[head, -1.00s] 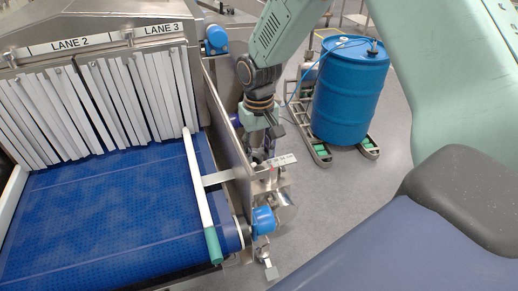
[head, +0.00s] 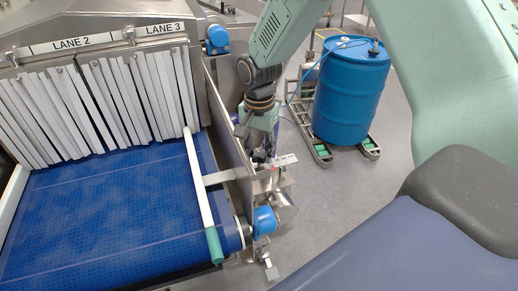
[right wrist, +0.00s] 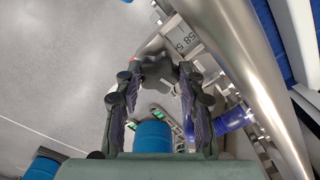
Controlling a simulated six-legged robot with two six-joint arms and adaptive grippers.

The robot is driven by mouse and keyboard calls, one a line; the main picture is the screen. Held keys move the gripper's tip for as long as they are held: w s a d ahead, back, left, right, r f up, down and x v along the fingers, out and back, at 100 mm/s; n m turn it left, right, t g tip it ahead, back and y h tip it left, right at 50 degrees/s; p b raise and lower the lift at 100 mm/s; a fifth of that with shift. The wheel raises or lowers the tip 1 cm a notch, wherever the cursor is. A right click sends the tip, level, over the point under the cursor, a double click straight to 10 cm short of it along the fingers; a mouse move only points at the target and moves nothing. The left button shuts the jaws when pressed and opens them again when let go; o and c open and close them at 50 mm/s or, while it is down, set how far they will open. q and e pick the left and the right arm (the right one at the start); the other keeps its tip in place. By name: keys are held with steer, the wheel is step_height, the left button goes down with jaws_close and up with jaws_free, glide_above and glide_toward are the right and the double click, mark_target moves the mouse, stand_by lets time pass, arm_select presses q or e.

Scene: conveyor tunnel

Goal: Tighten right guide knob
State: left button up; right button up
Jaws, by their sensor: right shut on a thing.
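The right guide knob (right wrist: 158,72) is dark and lobed, and in the right wrist view it sits between my fingertips. My right gripper (right wrist: 157,80) is shut on it, with one finger on each side. In the head view my right gripper (head: 262,154) points down beside the outer side plate of the conveyor, and it hides most of the knob. The white guide rail (head: 200,190) with a green end runs along the right side of the blue belt (head: 110,220). A metal bracket (head: 219,177) joins it to the side plate. My left gripper is not in view.
A small number plate (head: 284,160) is beside the gripper, also seen in the wrist view (right wrist: 182,38). A blue drum (head: 350,95) stands on a wheeled frame to the right. White strip curtains (head: 100,105) hang left.

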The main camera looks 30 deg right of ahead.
mark_target(259, 153)
steer(key=shift+w+r+m, duration=0.1)
steer(key=shift+w+m, duration=0.05)
steer(key=shift+m, duration=0.65)
steer(key=o, duration=1.2)
steer(key=shift+c, duration=0.2)
step_height(259, 153, up, 12)
